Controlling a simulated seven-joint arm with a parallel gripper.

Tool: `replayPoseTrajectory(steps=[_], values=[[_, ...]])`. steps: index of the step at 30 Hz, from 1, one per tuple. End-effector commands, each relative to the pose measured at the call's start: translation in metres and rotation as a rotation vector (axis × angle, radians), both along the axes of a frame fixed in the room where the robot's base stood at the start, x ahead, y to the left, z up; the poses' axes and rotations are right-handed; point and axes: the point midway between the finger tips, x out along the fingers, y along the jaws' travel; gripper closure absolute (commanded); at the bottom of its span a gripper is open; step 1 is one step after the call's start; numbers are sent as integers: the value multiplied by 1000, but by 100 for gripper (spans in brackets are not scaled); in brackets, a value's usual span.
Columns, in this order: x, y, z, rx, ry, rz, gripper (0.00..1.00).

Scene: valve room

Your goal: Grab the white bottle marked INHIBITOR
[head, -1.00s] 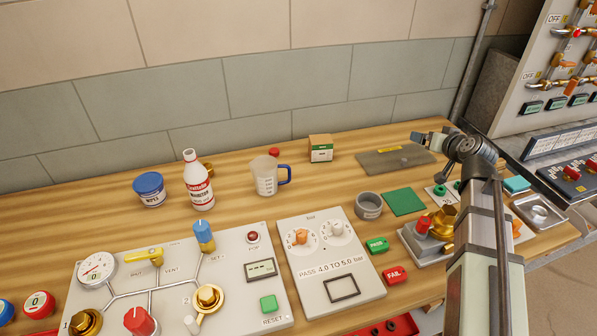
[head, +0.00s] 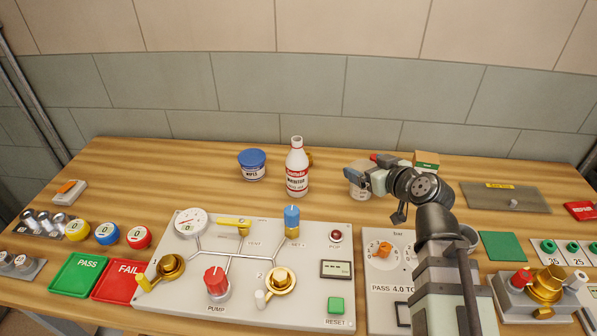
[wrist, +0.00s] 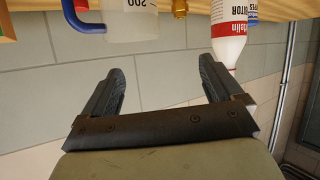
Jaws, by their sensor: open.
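The white bottle (head: 297,172) with a red-and-white label stands upright on the wooden bench, behind the valve panel. In the wrist view the bottle (wrist: 231,22) shows inverted at the top right, its cap by the right finger; the visible label ends in "TOR". My gripper (head: 370,186) is to the right of the bottle in the head view, in front of the measuring jug, which it partly hides. In the wrist view my gripper (wrist: 166,72) has its fingers wide apart with nothing between them.
A blue-lidded tub (head: 251,166) stands left of the bottle, and a brass part (head: 309,158) is just behind it. The measuring jug (head: 355,190) is to its right. The valve panel (head: 240,262) with raised knobs lies in front.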

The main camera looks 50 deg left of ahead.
Motion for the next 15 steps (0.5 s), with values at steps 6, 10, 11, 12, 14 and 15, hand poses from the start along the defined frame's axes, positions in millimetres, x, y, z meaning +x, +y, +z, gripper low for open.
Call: replayPoseTrajectory(steps=[6, 10, 11, 12, 14, 15], values=[[-74, 30, -9, 16, 50, 148, 7], [-94, 37, -11, 21, 70, 188, 7], [-95, 39, -11, 22, 73, 193, 7], [-97, 42, -12, 22, 75, 197, 7], [-98, 48, -14, 22, 77, 200, 7], [-97, 53, -16, 22, 77, 200, 7]])
